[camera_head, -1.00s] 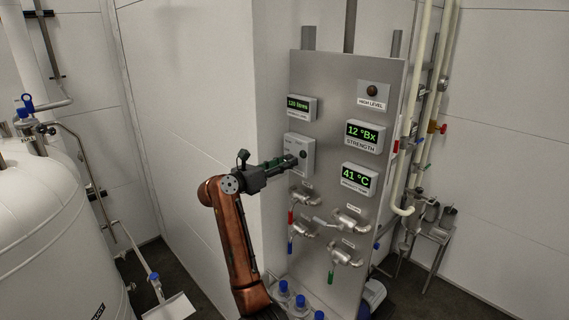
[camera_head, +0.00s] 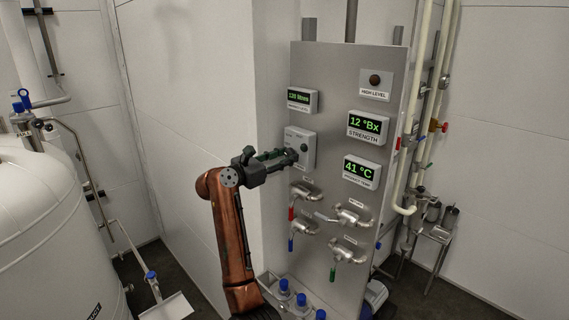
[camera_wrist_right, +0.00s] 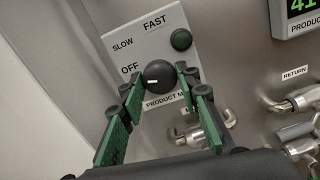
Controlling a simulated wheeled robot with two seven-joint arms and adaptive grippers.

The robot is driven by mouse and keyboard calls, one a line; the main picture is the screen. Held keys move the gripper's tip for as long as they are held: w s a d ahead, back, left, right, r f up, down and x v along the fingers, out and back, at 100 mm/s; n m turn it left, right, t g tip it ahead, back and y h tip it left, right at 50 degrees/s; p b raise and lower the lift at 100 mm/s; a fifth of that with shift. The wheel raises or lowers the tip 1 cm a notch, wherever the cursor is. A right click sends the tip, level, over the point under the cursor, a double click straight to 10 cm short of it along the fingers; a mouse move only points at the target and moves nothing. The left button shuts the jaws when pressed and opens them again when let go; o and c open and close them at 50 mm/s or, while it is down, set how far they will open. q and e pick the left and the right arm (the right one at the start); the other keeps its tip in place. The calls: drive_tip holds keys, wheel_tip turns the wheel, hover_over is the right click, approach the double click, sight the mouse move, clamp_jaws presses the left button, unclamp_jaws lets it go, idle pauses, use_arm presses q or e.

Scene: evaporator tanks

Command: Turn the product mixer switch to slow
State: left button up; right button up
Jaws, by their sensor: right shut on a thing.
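The product mixer switch box (camera_head: 308,146) is a grey box on the steel panel, left of the strength display. In the right wrist view its black round knob (camera_wrist_right: 159,74) has a short white mark, at its lower left. My left gripper is not in view.
The steel panel (camera_head: 340,225) also bears lit displays (camera_head: 364,127), a high level lamp (camera_head: 375,80) and several valves (camera_head: 345,214) below the switch. A white tank (camera_head: 50,230) is at left, pipes (camera_head: 425,120) at right.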

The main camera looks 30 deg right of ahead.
drive_tip(key=shift+f+m+b, duration=0.15)
drive_tip(key=shift+m+b, duration=0.75)
drive_tip(key=shift+m, duration=0.3)
drive_tip(key=shift+m+b, duration=0.8)
drive_tip(key=shift+m, duration=0.7)
drive_tip(key=o, duration=1.1)
drive_tip(key=shift+o, duration=0.2)
drive_tip(key=shift+a, duration=0.15)
drive_tip(key=v, duration=1.1)
drive_tip(key=shift+a, duration=0.4)
drive_tip(key=shift+s, duration=0.15)
